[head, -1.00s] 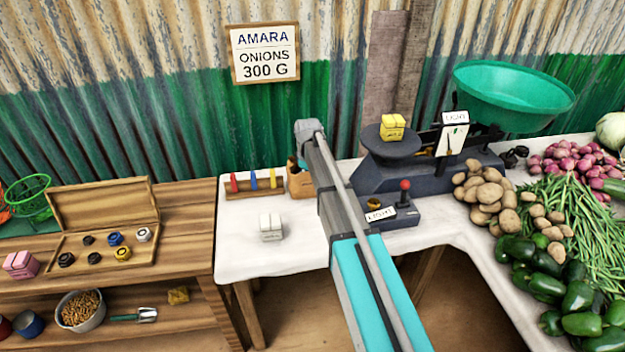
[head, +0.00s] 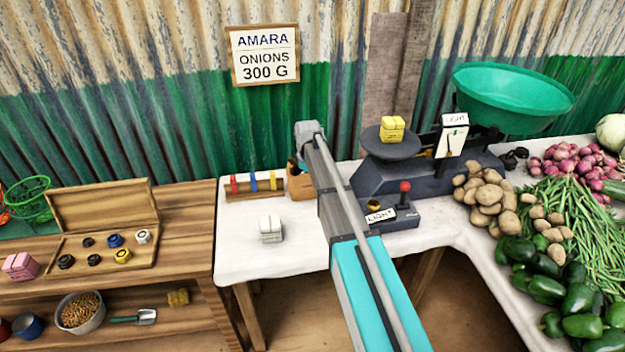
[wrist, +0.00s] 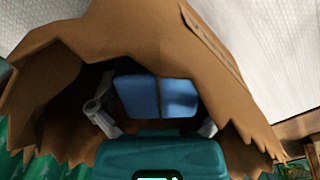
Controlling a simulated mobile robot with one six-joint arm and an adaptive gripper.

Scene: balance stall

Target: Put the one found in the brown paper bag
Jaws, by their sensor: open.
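The brown paper bag (head: 299,186) stands on the white-covered table, mostly hidden behind my arm in the head view. In the wrist view, the open mouth of the bag (wrist: 140,35) with its jagged edge surrounds my gripper (wrist: 155,115). A blue block-like packet (wrist: 145,93) with a line down its middle is inside the bag mouth, between my two spread fingers. Whether it rests on the bag's bottom is not visible. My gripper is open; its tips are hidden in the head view.
A yellow packet (head: 392,129) sits on the dark scale's pan (head: 388,149). A white packet (head: 270,228) stands on the table, and a pink one (head: 20,266) on the wooden bench. A control box with a red-knobbed lever (head: 405,187) and a LIGHT label stands before the scale. Vegetables fill the right.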

